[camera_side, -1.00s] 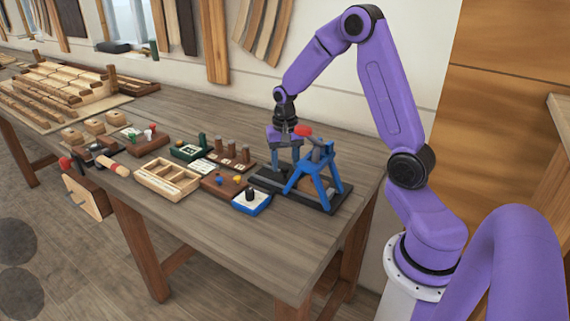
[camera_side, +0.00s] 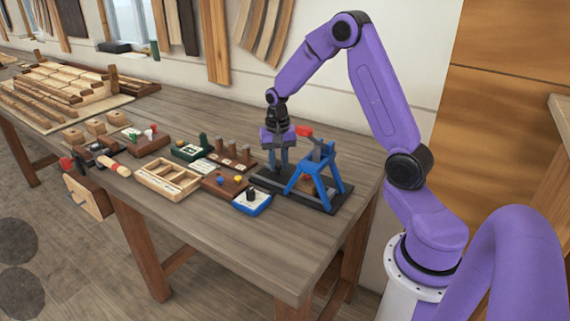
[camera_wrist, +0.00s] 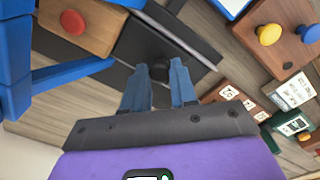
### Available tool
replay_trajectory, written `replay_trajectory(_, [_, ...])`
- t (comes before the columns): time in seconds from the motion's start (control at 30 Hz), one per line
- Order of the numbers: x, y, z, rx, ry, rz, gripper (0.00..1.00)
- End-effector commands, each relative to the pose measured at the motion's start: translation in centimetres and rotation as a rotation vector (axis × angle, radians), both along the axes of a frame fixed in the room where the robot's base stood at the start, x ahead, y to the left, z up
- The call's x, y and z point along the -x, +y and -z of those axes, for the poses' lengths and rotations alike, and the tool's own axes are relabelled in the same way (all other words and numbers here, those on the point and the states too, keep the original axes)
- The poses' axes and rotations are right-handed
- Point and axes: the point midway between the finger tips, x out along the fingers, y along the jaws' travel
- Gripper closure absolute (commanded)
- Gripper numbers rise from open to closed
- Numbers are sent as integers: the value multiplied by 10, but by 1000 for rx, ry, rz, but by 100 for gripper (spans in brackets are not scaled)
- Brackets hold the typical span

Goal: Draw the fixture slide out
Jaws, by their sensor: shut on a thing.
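The fixture stands at the right end of the bench, with a long black base (camera_side: 264,184), a blue frame (camera_side: 318,182) and a red-ended lever (camera_side: 304,131). My gripper (camera_side: 278,168) points down over the base, left of the blue frame. In the wrist view my gripper (camera_wrist: 158,82) is shut on a small black knob (camera_wrist: 158,70) on a dark plate (camera_wrist: 140,42), which looks like the slide. The fingers hide part of the knob and plate. A wooden block with a red button (camera_wrist: 73,22) sits beside the plate, near the blue frame.
A blue-edged tray with a black knob (camera_side: 251,201) and a brown board with coloured knobs (camera_side: 223,184) lie close to the base's left. A divided wooden tray (camera_side: 167,179) lies farther left. The bench's front right is clear.

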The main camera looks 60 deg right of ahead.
Motion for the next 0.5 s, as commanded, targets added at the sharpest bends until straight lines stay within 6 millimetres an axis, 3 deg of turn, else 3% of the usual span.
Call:
replay_trajectory(0.3, [-55,0,0,1,-7,1,100])
replay_trajectory(0.5, [-70,0,-1,1,-7,0,100])
